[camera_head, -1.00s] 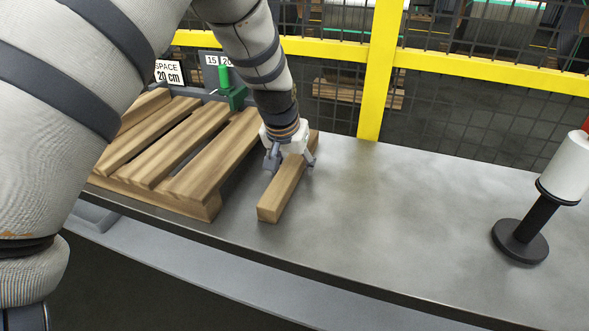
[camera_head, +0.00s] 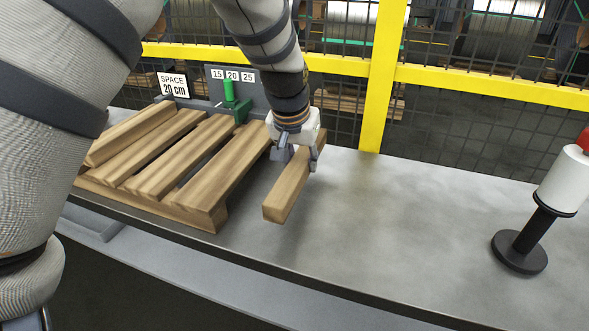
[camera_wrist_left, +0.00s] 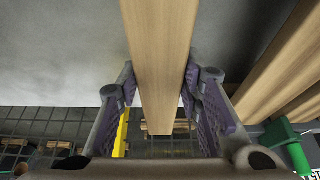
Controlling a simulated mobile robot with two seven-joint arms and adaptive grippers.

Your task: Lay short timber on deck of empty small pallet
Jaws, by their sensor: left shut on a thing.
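The short timber (camera_head: 288,189) is a light wooden block to the right of the small pallet. My left gripper (camera_head: 298,152) is shut on it near its far end, and the timber appears raised a little above the steel table. In the left wrist view the timber (camera_wrist_left: 160,60) runs between the two purple-padded fingers (camera_wrist_left: 160,108). The small pallet (camera_head: 209,192) has several slats with gaps between them, and its deck is empty. Its left part is partly hidden by my left arm. My right gripper is not in view.
A green clamp-like piece (camera_head: 236,100) and a sign reading 15, 20, 25 (camera_head: 232,76) stand behind the pallet. A "SPACE 20 cm" sign (camera_head: 173,85) is beside them. A signal lamp (camera_head: 545,205) stands at the right. The table's middle (camera_head: 400,220) is clear. A yellow-framed fence (camera_head: 378,80) runs behind.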

